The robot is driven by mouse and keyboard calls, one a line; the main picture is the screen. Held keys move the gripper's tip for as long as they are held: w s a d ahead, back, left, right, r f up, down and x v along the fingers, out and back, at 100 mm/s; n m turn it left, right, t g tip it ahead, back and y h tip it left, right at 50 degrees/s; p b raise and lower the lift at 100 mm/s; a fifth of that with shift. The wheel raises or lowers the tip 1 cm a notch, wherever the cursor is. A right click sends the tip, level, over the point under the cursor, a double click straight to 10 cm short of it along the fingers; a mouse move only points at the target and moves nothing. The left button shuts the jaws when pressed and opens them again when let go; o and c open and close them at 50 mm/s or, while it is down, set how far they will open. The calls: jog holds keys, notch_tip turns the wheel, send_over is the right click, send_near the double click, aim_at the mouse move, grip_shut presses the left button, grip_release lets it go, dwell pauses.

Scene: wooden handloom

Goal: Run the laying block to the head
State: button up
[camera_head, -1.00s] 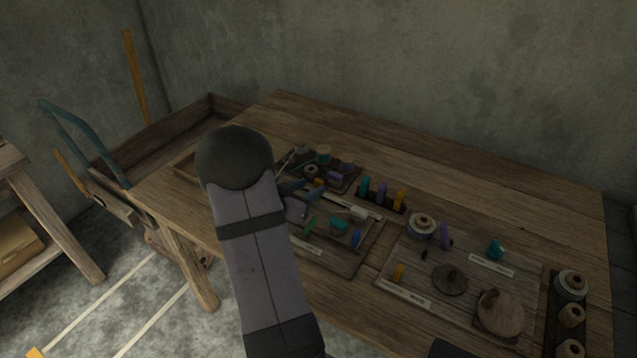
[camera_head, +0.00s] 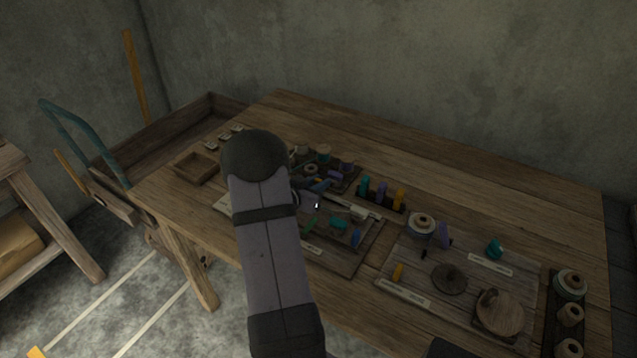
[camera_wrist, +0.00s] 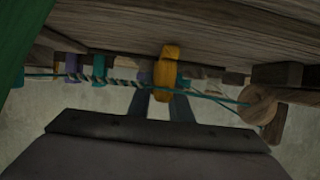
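In the wrist view, an orange-yellow block (camera_wrist: 167,68), which appears to be the laying block, sits between the two fingers of my gripper (camera_wrist: 162,100). The fingers look closed on its near end. Left of the block, teal and pale strands (camera_wrist: 115,82) run twisted together. Right of it, teal strands (camera_wrist: 210,96) spread apart and reach a round wooden piece (camera_wrist: 257,104), possibly the head. In the head view, my gripper (camera_head: 319,190) is partly hidden behind my arm, over a board on the table; the held block cannot be made out there.
The wooden table (camera_head: 420,155) carries a second board (camera_head: 430,270) with spools and discs at right. A small open tray (camera_head: 197,166) is at left. The table's back strip is clear.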

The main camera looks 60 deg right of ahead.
jog(key=shift+w+r, duration=0.1)
jog(key=shift+w, duration=0.2)
grip_shut()
jog(key=shift+w+p, duration=0.65)
jog(key=shift+w, duration=0.95)
jog(key=o, duration=0.9)
grip_release()
jog(key=shift+a, duration=0.1)
jog(key=p+v, duration=0.3)
jog(key=v, duration=0.3)
jog(key=shift+r, duration=0.1)
jog(key=shift+a+r+p, duration=0.1)
jog(key=shift+a+p, duration=0.4)
jog(key=shift+a, duration=0.05)
